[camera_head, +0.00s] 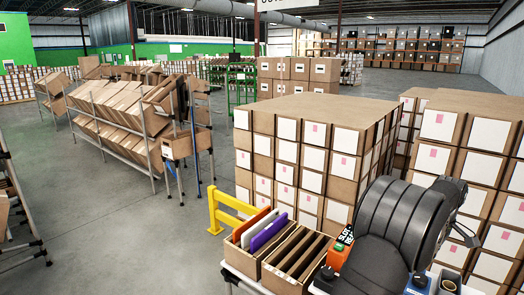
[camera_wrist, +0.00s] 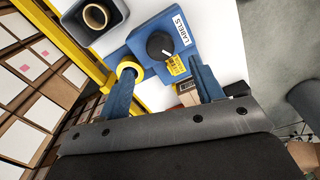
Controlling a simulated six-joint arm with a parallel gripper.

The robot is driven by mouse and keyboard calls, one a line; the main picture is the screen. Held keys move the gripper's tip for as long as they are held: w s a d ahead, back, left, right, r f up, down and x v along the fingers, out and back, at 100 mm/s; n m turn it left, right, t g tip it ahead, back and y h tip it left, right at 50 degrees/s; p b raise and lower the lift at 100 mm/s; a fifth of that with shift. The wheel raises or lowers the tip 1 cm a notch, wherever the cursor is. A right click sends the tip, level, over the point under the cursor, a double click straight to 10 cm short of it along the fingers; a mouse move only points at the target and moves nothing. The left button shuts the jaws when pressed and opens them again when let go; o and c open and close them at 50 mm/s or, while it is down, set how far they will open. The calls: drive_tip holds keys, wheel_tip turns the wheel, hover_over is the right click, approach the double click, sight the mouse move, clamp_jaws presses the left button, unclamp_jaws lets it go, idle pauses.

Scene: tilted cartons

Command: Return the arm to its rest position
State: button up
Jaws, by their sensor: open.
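My gripper (camera_wrist: 165,82) shows in the wrist view with two blue fingers apart and nothing held between them. It is above a white table top (camera_wrist: 222,40), over a blue label holder (camera_wrist: 160,40) with a black knob and a "LABELS" sign. A yellow ring (camera_wrist: 130,68) shows by the tip of the left finger; I cannot tell if they touch. In the head view my dark arm fills the lower right and hides much of the table there; the fingers are not clear in that view.
Stacked cartons (camera_head: 318,125) stand behind the table, with more stacks (camera_head: 478,150) at right. Two open boxes (camera_head: 295,258) sit at the table's left, beside an orange block (camera_head: 338,257). A yellow rail (camera_head: 228,212) stands left. A tilted carton rack (camera_head: 125,115) is farther off across open floor.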

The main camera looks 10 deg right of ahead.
wheel_tip(320, 180, up, 10)
drive_tip(key=r, duration=0.1)
wheel_tip(320, 180, down, 18)
drive_tip(key=shift+f, duration=0.1)
drive_tip(key=m, duration=0.8)
drive_tip(key=shift+r+m, duration=0.2)
drive_tip(key=shift+m, duration=0.1)
drive_tip(key=m, duration=0.4)
drive_tip(key=shift+m, duration=2.5)
